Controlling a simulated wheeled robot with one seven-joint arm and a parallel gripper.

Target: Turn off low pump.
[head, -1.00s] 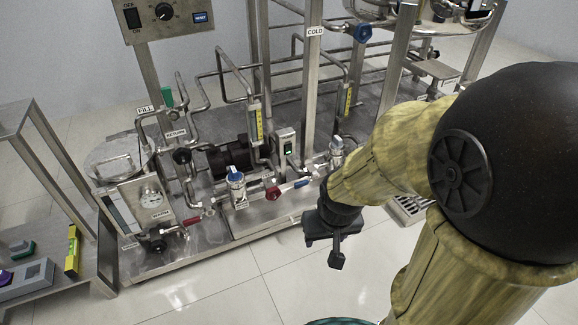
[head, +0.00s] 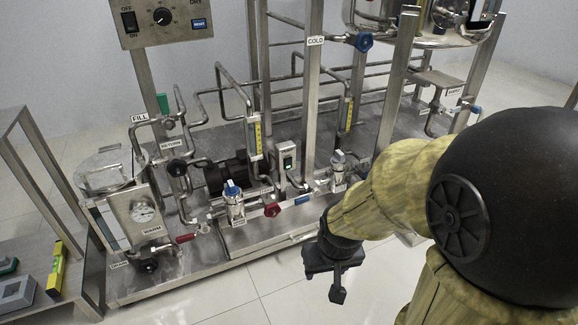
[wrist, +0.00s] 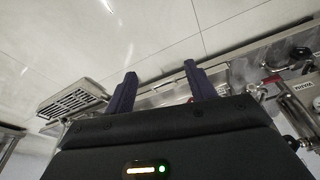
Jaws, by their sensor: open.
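A small grey switch box (head: 288,157) with a small green light stands on the skid's middle post, beside a flow tube with a yellow scale. Its label is too small to read. A black pump motor (head: 228,176) sits low to its left, partly behind pipes and a blue-topped valve. My gripper (head: 338,283) is in front of the skid, lower right of the switch box and well apart from it. In the wrist view my gripper (wrist: 160,84) has its two dark fingers spread, with nothing between them. The switch box cannot be made out there.
A panel (head: 165,20) with an OFF/ON rocker, knob and blue button is at the upper left. A red-handled valve (head: 272,209) and blue-topped valve (head: 233,190) line the skid's front. A side table (head: 20,290) stands left. Tiled floor (head: 235,290) in front is clear.

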